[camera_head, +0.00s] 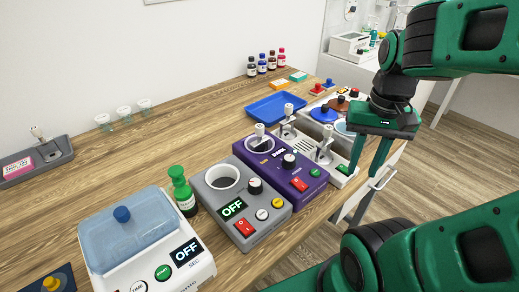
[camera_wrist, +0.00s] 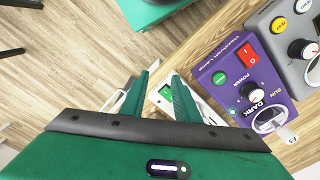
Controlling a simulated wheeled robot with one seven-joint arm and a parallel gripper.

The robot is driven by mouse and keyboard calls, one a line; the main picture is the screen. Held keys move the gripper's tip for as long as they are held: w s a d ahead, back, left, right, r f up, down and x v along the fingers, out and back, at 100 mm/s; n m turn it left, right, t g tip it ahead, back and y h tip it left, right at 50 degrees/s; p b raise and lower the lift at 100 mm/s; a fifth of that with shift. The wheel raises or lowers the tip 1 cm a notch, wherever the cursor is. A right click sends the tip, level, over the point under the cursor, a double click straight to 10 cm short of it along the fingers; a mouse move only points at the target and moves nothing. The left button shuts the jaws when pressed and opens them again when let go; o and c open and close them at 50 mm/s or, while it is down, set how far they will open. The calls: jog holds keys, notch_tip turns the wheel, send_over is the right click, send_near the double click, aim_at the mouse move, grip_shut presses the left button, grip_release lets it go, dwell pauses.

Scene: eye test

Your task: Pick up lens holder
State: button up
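No part is labelled as the lens holder. Small grey-white upright pieces with knobbed tops could be it: one (camera_head: 288,110) stands at the back of a white rack (camera_head: 308,146), another (camera_head: 325,150) at its front, and one (camera_head: 260,130) is at the round opening of the purple device (camera_head: 283,168). My gripper (camera_head: 364,174) is open and empty, pointing down at the table's right edge, right of the rack's front end. In the wrist view its fingers (camera_wrist: 163,72) are apart, with the rack's green patch (camera_wrist: 166,93) showing between them.
A grey device (camera_head: 240,205) reading OFF and a white blue-lidded device (camera_head: 140,245) stand left of the purple one. A blue tray (camera_head: 275,106) lies behind. Discs, including a blue one (camera_head: 323,115), sit beyond the rack. A silver cabinet handle (camera_head: 384,180) juts below the table edge.

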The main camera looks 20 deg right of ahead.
jog(key=w+a+r+m, duration=0.35)
jog(key=w+a, duration=0.25)
jog(key=w, duration=0.5)
notch_tip(320, 180, up, 3)
jog(key=m, duration=0.4)
send_over(257, 126)
jog(key=shift+n, duration=0.25)
jog(key=shift+w+f, duration=0.1)
jog(key=shift+f, duration=0.2)
notch_tip(257, 126, down, 4)
jog(key=shift+f, duration=0.1)
jog(key=shift+d+f, duration=0.2)
jog(key=shift+f, duration=1.25)
jog(key=shift+d+f, duration=0.15)
jog(key=shift+f, duration=1.25)
jog(key=shift+c, duration=0.5)
grip_shut()
